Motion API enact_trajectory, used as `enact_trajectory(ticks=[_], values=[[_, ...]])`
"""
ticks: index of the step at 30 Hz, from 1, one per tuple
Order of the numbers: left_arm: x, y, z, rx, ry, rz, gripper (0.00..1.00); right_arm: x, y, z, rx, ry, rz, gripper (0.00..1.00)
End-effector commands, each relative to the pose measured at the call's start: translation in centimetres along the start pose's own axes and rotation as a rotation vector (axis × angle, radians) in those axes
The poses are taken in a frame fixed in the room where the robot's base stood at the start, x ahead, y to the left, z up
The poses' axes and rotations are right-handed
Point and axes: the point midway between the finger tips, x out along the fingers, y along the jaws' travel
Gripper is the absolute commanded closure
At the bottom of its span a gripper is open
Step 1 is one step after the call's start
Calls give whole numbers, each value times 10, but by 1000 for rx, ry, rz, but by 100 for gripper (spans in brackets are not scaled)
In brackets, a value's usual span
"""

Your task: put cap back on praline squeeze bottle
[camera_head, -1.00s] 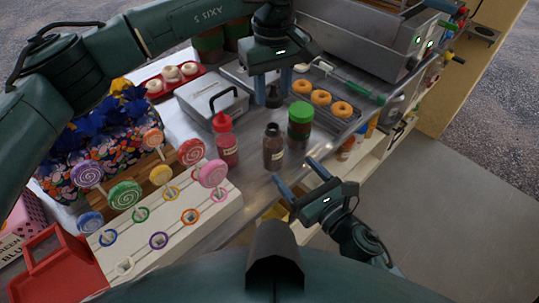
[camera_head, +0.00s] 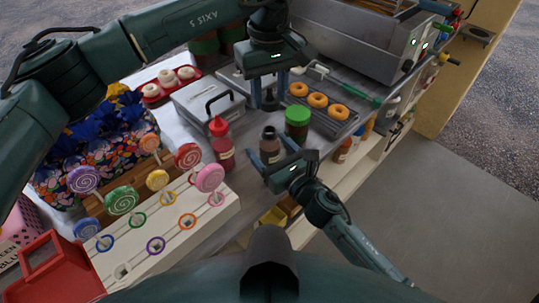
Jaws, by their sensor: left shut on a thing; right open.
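The praline squeeze bottle (camera_head: 269,147), dark brown with an open dark neck, stands upright on the metal counter. My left gripper (camera_head: 269,97) is shut on the small dark cap (camera_head: 270,101) and holds it above and behind the bottle, apart from it. My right gripper (camera_head: 275,156) is open at the bottle's front, with its fingers on either side of the body. The gripper hides the lower part of the bottle, and I cannot tell whether the fingers touch it.
A red squeeze bottle (camera_head: 221,145) stands to the left and a green-lidded jar (camera_head: 297,122) close on the right. Behind are a lidded metal container (camera_head: 208,104) and a rack of doughnuts (camera_head: 334,125). A lollipop stand (camera_head: 190,235) fills the front left.

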Motion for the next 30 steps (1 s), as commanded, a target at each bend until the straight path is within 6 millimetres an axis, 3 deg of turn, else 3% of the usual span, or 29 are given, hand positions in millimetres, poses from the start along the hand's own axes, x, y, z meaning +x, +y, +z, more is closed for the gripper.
enact_trajectory(ticks=[6,16,30], values=[[0,0,0,0,0,0,84,19,0,0,2,1,-1,27],[0,0,0,0,0,0,84,21,0,0,1,0,0,27],[0,0,0,0,0,0,84,21,0,0,1,1,0,65]])
